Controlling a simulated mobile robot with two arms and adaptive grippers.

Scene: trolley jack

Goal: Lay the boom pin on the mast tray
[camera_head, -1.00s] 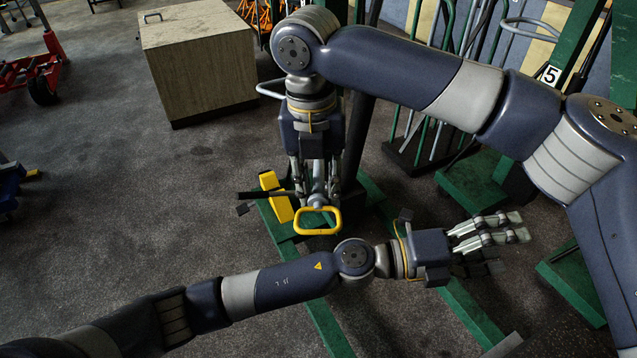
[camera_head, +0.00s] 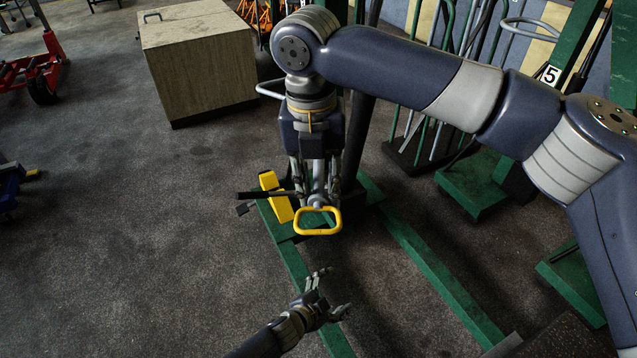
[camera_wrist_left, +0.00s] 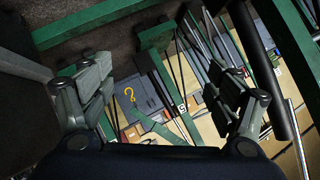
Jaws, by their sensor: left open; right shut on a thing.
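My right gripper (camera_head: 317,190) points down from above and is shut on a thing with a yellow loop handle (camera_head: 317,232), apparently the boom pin. The fingers hide most of its body. The loop hangs just below the fingertips, over the green base (camera_head: 287,232). I cannot tell for certain which part is the mast tray. My left gripper (camera_head: 332,292) is open and empty, lower in the head view and below the yellow loop, clear of it. Its spread fingers also show in the left wrist view (camera_wrist_left: 160,78), with nothing between them.
A yellow block (camera_head: 277,197) and a black-handled bar (camera_head: 265,194) are just left of my right gripper. Green base legs (camera_head: 430,260) run along the floor. A dark post (camera_head: 357,140) stands behind the gripper. A wooden cabinet (camera_head: 200,65) stands at upper left.

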